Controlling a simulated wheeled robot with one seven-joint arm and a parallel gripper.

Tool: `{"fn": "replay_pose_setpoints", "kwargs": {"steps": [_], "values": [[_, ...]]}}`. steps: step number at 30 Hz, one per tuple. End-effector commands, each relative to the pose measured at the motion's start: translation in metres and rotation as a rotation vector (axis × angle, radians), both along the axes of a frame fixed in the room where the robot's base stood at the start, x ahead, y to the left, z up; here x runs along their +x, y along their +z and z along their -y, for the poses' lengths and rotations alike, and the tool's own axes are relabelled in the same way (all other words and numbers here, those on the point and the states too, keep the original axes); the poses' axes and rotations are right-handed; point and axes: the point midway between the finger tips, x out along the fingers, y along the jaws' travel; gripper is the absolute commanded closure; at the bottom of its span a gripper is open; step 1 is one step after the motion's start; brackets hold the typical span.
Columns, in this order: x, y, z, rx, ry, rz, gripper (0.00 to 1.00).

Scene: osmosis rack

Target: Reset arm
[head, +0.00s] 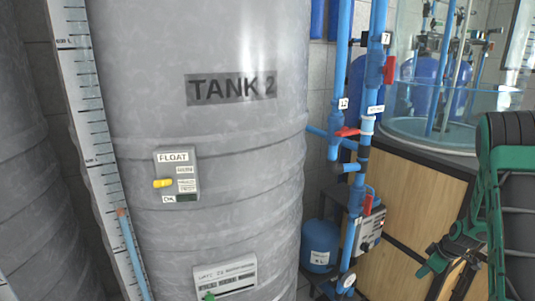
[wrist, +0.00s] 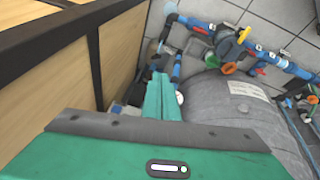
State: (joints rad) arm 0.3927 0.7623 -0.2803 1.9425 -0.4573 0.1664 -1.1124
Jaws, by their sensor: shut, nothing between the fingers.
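My arm (head: 497,190), green and black, is at the right edge of the head view. My gripper (head: 430,267) is low on the right there, in front of the wood-panelled cabinet, with green fingertips toward the left. In the wrist view my gripper (wrist: 160,92) shows its green fingers together, with nothing between them. They point toward the gap between wood panels and grey tank.
The grey tank labelled TANK 2 (head: 230,130) fills the middle left. Blue pipes (head: 341,90) with red valve handles stand right of it. The wooden cabinet (head: 415,190) is close behind my gripper. In the wrist view wood panels (wrist: 120,50) are close on the left.

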Motion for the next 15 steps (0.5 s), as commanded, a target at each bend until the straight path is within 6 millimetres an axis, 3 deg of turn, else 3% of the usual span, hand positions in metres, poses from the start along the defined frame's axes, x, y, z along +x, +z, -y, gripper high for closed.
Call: {"fn": "replay_pose_setpoints", "kwargs": {"steps": [1,3,15], "values": [[-0.005,0.022,-0.003,0.001,-0.032,-0.009,1.0],[-0.017,0.045,-0.007,0.006,-0.083,-0.031,1.0],[-0.105,0.164,-0.043,0.04,-0.4,-0.148,1.0]]}}
